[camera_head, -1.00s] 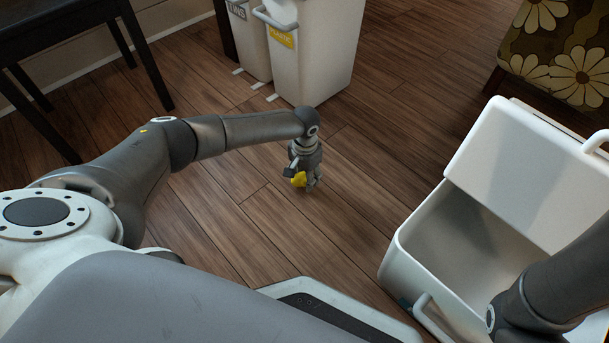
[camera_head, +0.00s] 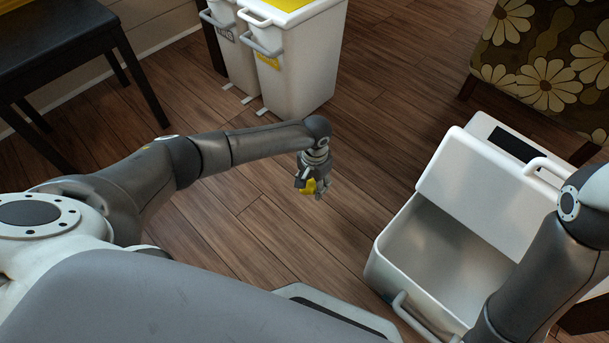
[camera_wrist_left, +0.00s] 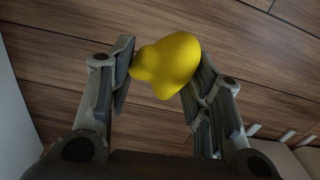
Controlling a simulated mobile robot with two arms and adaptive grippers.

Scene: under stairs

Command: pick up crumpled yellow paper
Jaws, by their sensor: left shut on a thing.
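The crumpled yellow paper (camera_wrist_left: 172,66) is between the two fingers of my left gripper (camera_wrist_left: 160,75) in the left wrist view, with a finger against each side. In the head view the yellow paper (camera_head: 309,187) shows at the end of my left gripper (camera_head: 314,187), above the wooden floor. The left gripper is shut on the paper and points down. My right arm enters at the lower right of the head view, but its gripper is out of the picture.
An open white box (camera_head: 392,238) with its lid up stands on the floor at right. Two white bins (camera_head: 312,65) stand at the back. A dark table (camera_head: 60,60) is at upper left, and a flowered seat (camera_head: 545,65) at upper right. The floor between is clear.

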